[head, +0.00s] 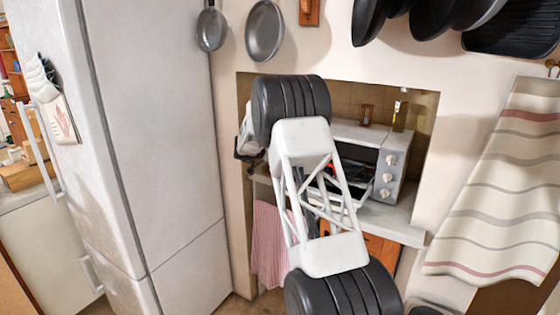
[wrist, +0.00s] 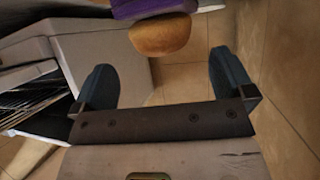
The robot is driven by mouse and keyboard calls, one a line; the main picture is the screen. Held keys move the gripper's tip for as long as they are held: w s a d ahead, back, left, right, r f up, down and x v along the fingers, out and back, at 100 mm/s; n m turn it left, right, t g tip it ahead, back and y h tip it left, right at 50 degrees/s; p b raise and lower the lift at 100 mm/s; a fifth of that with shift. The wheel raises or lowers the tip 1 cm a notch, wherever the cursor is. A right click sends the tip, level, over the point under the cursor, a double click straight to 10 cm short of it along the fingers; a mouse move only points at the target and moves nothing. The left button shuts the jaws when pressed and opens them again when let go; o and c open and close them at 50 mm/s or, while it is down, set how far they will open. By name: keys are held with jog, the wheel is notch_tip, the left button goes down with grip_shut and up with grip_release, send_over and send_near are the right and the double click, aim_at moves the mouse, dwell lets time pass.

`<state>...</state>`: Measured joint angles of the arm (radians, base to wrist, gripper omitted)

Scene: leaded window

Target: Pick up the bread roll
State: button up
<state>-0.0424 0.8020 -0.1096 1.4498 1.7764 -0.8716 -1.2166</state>
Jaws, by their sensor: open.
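The bread roll (wrist: 160,35) is a rounded golden-brown shape in the wrist view, at the upper middle. It lies just beyond my gripper (wrist: 162,62), whose two dark fingers are spread with nothing between them. The roll appears roughly in line with the gap, nearer the left-right middle than either finger. I cannot tell whether it touches anything underneath. In the head view my gripper (head: 248,147) shows only partly at the left of the alcove, behind my arm. The roll cannot be made out there.
A purple object (wrist: 150,8) sits right against the roll's far side. A toaster oven (head: 390,172) with its door open stands on the alcove counter (head: 400,232); its rack shows at the left of the wrist view. A tall fridge (head: 150,130) stands close on the left.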

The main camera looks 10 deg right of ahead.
jog(key=shift+d, duration=0.1)
dwell(0.3)
jog(key=shift+x, duration=2.6)
jog(key=shift+w, duration=0.15)
jog(key=c, duration=0.9)
jog(key=shift+r, duration=5)
